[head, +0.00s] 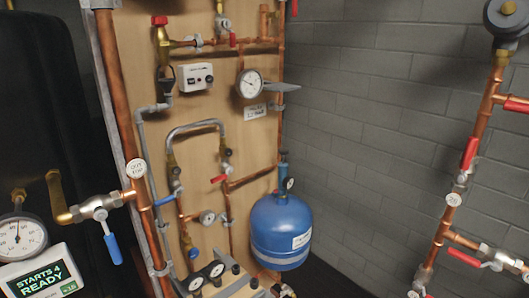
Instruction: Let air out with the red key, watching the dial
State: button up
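A round white dial (250,83) with a dark needle is mounted on the upper right of the wooden board, above a small white label (255,112) too small to read. A brass fitting with a red cap (160,21) stands at the board's top left. Small red handles sit on the pipes, one at the top (232,40) and one at mid-board (219,179). I cannot tell whether any of these is the red key. A second small dial (207,217) sits low on the board. My gripper is not in view.
A blue tank (281,232) hangs at the board's lower right. At left are a large gauge (21,237), a "STARTS 4 READY" display (40,279) and a blue-handled valve (111,243). Red-handled pipes (470,153) stand at right.

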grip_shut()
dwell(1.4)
